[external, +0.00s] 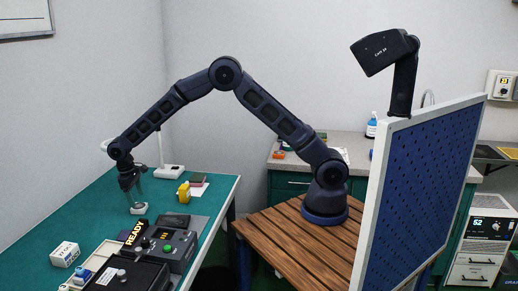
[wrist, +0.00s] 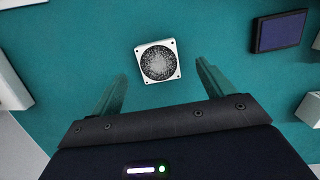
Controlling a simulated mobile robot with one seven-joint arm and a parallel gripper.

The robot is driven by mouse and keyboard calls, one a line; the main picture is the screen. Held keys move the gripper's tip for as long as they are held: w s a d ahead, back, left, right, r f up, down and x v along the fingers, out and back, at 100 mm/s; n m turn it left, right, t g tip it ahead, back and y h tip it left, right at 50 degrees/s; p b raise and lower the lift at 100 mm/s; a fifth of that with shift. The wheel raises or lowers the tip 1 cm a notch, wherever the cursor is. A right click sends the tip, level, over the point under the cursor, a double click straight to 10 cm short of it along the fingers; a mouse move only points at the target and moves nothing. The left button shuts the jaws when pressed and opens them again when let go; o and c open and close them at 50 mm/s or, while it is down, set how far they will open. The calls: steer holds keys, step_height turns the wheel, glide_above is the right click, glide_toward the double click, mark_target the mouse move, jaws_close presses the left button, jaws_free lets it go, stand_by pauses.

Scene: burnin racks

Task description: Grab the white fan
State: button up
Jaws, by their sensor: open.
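The white fan (wrist: 158,61) is a small square white frame with a round speckled dark centre. It lies on the green table top (wrist: 90,35). In the wrist view it sits just beyond and roughly between my two open fingers. My gripper (wrist: 160,82) is open and empty, with green fingers apart on either side. In the external view my gripper (external: 135,203) points down above the table, and the white fan (external: 139,209) shows just below the fingertips. The exact gap between fingertips and fan cannot be told.
A dark tester with a lit READY sign (external: 133,233) stands in front of the fan. A yellow object (external: 184,191) and a white lamp base (external: 169,172) are behind and to the right. A white box (external: 65,254) is at the left. Bare table lies left of the fan.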

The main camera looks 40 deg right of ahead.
mark_target(139, 206)
step_height(139, 206, down, 5)
steer(key=shift+w+d+r, duration=0.1)
steer(key=shift+d+r, duration=0.05)
steer(key=shift+r, duration=0.05)
steer(key=c, duration=1.1)
steer(key=shift+r, duration=0.1)
